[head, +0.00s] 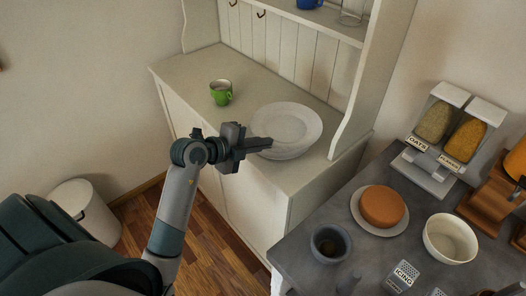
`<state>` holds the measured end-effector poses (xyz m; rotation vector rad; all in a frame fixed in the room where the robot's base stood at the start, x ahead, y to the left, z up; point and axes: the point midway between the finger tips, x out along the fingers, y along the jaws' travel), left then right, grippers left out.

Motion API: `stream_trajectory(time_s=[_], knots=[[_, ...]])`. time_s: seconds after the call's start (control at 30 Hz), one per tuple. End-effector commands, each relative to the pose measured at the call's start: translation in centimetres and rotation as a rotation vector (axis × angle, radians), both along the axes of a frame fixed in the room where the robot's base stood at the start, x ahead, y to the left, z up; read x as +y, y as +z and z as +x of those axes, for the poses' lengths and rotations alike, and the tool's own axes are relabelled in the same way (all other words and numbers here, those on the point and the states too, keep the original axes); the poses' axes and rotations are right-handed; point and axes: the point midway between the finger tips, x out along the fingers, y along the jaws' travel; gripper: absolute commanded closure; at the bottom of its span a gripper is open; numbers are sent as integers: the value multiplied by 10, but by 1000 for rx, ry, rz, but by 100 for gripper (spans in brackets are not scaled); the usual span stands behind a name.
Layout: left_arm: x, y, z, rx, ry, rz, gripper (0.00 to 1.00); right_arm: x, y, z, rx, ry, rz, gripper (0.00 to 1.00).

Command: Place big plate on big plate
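A big white plate (292,121) is on the pale cabinet top, near its front right corner. A second rim shows just under its front edge, so it seems to lie on another big plate (288,155); most of that lower one is hidden. My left gripper (262,144) is at the plate's left front edge, with its fingertips overlapping the rim in the head view. Whether the fingers are closed on the rim or apart is not clear. My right gripper is not in view.
The cabinet's side panel (365,80) rises close to the plates' right. The dark counter (310,215) at right holds a cake on a plate (380,208), bowls and dispensers (450,135).

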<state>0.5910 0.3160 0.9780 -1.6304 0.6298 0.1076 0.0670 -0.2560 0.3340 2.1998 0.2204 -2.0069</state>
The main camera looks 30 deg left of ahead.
Motion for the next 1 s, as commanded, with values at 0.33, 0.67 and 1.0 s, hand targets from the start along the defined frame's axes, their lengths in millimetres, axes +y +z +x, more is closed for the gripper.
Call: stream_trajectory(time_s=[0.33, 0.67, 1.0], knots=[[0, -33, 0, 0, 2, -2, 100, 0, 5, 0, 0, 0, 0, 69], [0, -34, 0, -2, 0, -1, 100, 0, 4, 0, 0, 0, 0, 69], [0, -43, 0, 1, 0, -1, 90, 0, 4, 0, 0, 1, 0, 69]])
